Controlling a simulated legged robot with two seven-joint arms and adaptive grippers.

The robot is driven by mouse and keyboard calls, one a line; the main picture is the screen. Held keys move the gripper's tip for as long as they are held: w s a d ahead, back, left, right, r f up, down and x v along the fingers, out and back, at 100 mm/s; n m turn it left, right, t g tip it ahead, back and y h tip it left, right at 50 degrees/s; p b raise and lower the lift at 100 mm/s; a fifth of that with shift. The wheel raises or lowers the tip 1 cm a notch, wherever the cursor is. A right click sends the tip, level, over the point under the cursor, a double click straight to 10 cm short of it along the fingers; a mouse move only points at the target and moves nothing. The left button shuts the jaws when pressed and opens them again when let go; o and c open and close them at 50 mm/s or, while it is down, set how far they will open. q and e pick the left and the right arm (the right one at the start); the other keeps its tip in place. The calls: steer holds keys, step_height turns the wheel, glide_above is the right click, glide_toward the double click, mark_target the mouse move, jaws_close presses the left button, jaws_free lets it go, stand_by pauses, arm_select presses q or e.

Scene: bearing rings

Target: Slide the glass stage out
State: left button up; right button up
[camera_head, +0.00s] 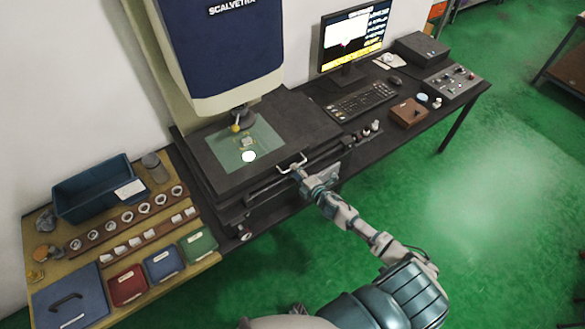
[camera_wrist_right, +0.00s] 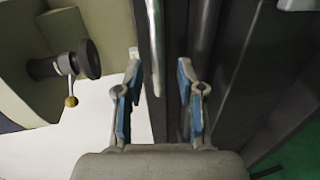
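The glass stage (camera_head: 232,158) is a pale green pane in the dark bed of the measuring machine, with a small part and a bright white spot on it. A pale metal handle (camera_head: 291,160) sits at the bed's front edge. My right gripper (camera_head: 299,174) is at this handle. In the right wrist view the right gripper (camera_wrist_right: 158,100) is open, its blue-padded fingers spread apart. The handle bar (camera_wrist_right: 153,45) runs between the fingertips, nearer the left finger; I cannot tell whether it touches. My left gripper is not in view.
The machine's blue head (camera_head: 225,50) hangs over the stage. On the left, a bench holds a blue bin (camera_head: 98,190), rings on racks and colored boxes. On the right are a monitor (camera_head: 352,38), keyboard (camera_head: 362,101) and control box (camera_head: 452,82). Green floor in front is open.

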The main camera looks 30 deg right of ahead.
steer(key=shift+a+x, duration=0.2)
steer(key=shift+x, duration=1.3)
steer(key=shift+d, duration=0.1)
jaws_close()
